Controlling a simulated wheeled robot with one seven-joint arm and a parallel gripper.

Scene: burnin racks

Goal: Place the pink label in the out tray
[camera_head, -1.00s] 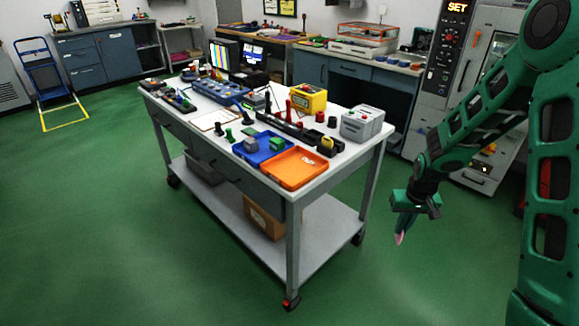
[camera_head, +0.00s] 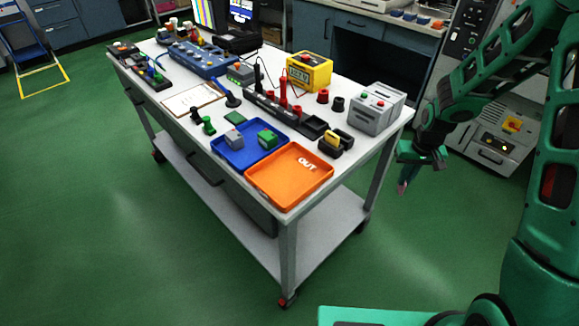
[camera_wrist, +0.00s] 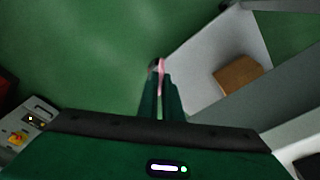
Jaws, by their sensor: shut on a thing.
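The pink label (camera_head: 402,187) hangs below my gripper (camera_head: 408,168), to the right of the cart and lower than its top. In the wrist view the pink label (camera_wrist: 161,72) shows as a thin strip between the fingertips of my gripper (camera_wrist: 160,85), which is shut on it. The out tray (camera_head: 290,176) is orange, marked "OUT", and lies at the near corner of the cart top. My gripper is to the right of the out tray and apart from it. No label shows in the tray.
A blue tray (camera_head: 232,158) holding a grey and a green block adjoins the out tray. A grey box (camera_head: 376,110) stands at the cart's right end, with a black holder (camera_head: 336,144) nearby. The white cart top (camera_head: 355,166) is bare near its right edge. Green floor lies around.

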